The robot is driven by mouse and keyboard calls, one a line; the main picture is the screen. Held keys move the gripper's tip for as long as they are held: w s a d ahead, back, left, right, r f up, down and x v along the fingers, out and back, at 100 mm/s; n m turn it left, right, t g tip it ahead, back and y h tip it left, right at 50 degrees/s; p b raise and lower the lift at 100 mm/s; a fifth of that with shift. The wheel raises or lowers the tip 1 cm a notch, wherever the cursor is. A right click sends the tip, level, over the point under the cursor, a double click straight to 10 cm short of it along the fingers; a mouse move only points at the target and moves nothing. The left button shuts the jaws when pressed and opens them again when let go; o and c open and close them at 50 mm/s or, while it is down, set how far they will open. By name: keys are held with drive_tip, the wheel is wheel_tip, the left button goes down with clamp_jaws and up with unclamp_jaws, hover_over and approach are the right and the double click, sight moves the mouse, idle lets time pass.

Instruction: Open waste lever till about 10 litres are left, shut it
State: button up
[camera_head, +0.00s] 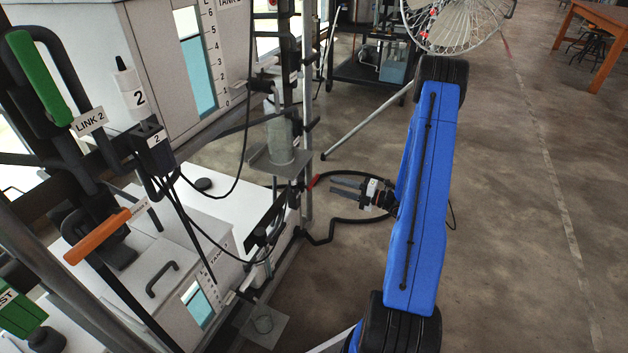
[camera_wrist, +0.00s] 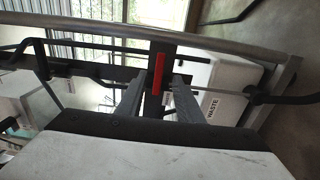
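A red lever handle (camera_head: 313,182) sticks out from the rack's dark frame, just beyond my gripper's tips in the head view. In the wrist view the red lever (camera_wrist: 157,73) stands upright, lined up with the gap between my fingers. A "WASTE" label (camera_wrist: 211,108) is on a white surface right of it. My gripper (camera_head: 333,187) is open, its two fingers (camera_wrist: 157,95) apart with nothing gripped. An upper white tank (camera_head: 165,60) has a window with teal liquid (camera_head: 199,80) beside a numbered scale. A lower tank's window (camera_head: 197,305) also shows teal. Exact readings are unclear.
A green lever (camera_head: 40,78) near a "LINK 2" label and an orange lever (camera_head: 97,237) are at the left. A black hose (camera_head: 350,220) loops near my gripper. A wire-caged fan (camera_head: 455,20) stands behind my arm.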

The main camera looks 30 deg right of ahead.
sight(316, 178)
drive_tip(key=shift+x, duration=4.7)
clamp_jaws()
